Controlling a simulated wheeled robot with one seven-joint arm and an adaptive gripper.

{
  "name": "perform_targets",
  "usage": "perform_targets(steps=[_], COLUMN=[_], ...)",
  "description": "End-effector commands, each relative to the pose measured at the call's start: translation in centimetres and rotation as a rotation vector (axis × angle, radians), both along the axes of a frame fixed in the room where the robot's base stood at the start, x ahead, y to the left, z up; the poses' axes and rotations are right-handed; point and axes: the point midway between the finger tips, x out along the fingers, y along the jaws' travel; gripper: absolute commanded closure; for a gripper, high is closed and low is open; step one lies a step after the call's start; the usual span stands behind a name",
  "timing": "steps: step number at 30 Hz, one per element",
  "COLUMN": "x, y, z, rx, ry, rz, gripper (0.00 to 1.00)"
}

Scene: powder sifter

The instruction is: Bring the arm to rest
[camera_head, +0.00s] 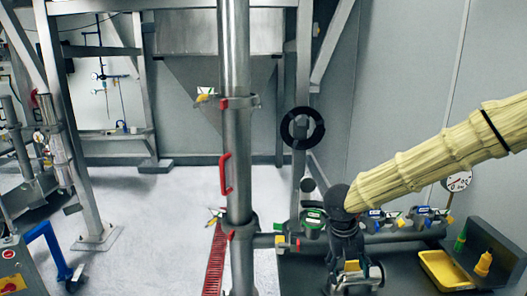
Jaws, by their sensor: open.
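My gripper (356,280) hangs at the end of my cream-sleeved arm, which comes in from the right edge. It points down over the dark worktop (299,277) at the lower right. Its jaws are open and I see nothing held between them. The black wrist part above the jaws stands in front of a grey horizontal pipe and hides part of it. Whether the fingertips touch the worktop, I cannot tell.
A tall steel pipe (237,130) with a red handle (225,174) stands left. Pale floor (140,230) is clear further left.

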Motion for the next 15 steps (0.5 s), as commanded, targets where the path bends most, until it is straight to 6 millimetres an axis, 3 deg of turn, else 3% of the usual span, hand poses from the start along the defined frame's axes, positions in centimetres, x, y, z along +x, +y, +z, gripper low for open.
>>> perform_targets(steps=[8,15], x=[-2.0,-5.3], y=[-2.9,-4.2], z=[-10.8,-20.0], rx=[-0.205,-0.342], ry=[0.067,0.174], rz=[0.472,1.007], gripper=[0.34,0.34])
